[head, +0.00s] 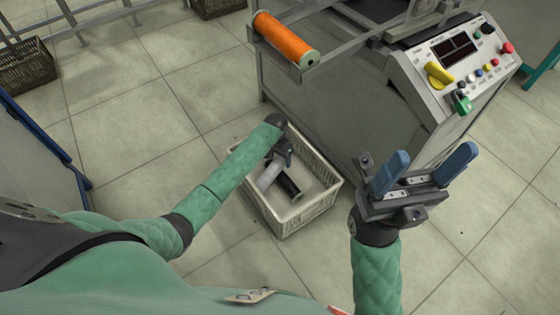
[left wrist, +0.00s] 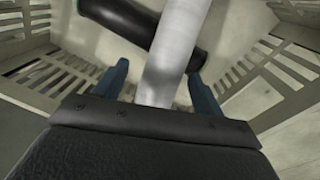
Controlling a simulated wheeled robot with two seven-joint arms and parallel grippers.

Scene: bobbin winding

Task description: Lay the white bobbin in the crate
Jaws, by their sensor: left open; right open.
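The white bobbin (head: 268,176) is inside the pale slatted crate (head: 309,214) on the floor. In the left wrist view the white bobbin (left wrist: 172,45) runs between the spread blue fingers of my left gripper (left wrist: 158,76) and crosses over a black bobbin (left wrist: 115,15). I cannot tell whether the two bobbins touch. In the head view my left gripper (head: 280,157) reaches down into the crate, its fingers mostly hidden. The black bobbin (head: 289,186) lies beside the white one there. My right gripper (head: 431,160) is open and empty, raised right of the crate.
An orange bobbin (head: 284,37) sits on the machine's frame above and behind the crate. The control panel (head: 461,60) is at the upper right. A dark basket (head: 27,66) stands far left. Tiled floor (head: 135,100) left of the crate is clear.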

